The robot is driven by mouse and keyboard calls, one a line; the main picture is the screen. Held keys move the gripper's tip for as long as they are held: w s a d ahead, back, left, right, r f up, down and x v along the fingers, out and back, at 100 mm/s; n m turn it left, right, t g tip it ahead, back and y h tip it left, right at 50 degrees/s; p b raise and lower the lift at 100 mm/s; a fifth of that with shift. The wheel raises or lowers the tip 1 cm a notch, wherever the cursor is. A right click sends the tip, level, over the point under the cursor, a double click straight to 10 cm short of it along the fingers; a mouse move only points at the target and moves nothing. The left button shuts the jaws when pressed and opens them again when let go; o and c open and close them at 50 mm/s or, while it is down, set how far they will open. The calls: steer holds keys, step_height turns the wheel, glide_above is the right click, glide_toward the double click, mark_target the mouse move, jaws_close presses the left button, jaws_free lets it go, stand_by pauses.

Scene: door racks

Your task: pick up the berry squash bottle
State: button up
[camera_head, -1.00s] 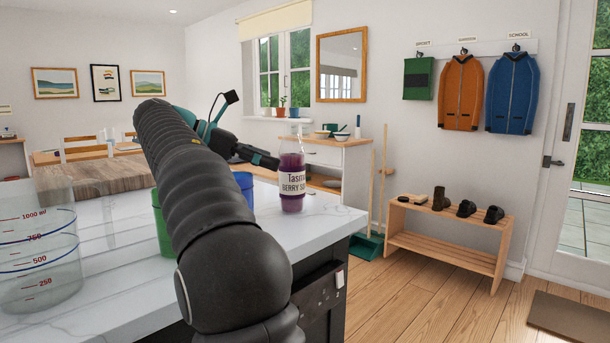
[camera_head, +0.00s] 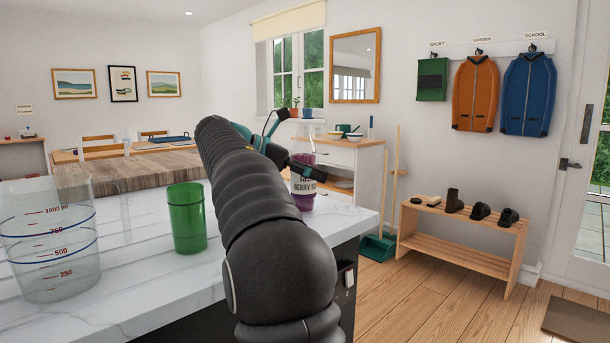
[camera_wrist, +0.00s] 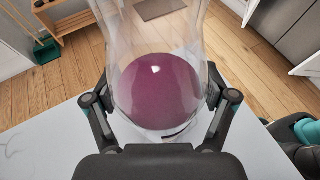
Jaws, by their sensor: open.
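The berry squash bottle (camera_head: 303,188) stands on the white marble counter (camera_head: 130,262), a clear bottle with purple liquid and a white label, partly hidden behind my arm and gripper. In the wrist view the bottle (camera_wrist: 158,85) fills the middle, its purple contents seen through the clear wall. My gripper (camera_wrist: 160,112) is open, with one finger on each side of the bottle. In the head view my gripper (camera_head: 306,164) is at the bottle's upper part. I cannot tell whether the fingers touch it.
A green cup (camera_head: 187,218) and a clear measuring jug (camera_head: 50,240) stand on the counter left of my arm. The counter's right edge is close to the bottle. A shoe bench (camera_head: 462,240) stands beyond, with open wooden floor between.

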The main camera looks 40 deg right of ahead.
steer(key=c, duration=1.5)
steer(key=shift+r, duration=0.2)
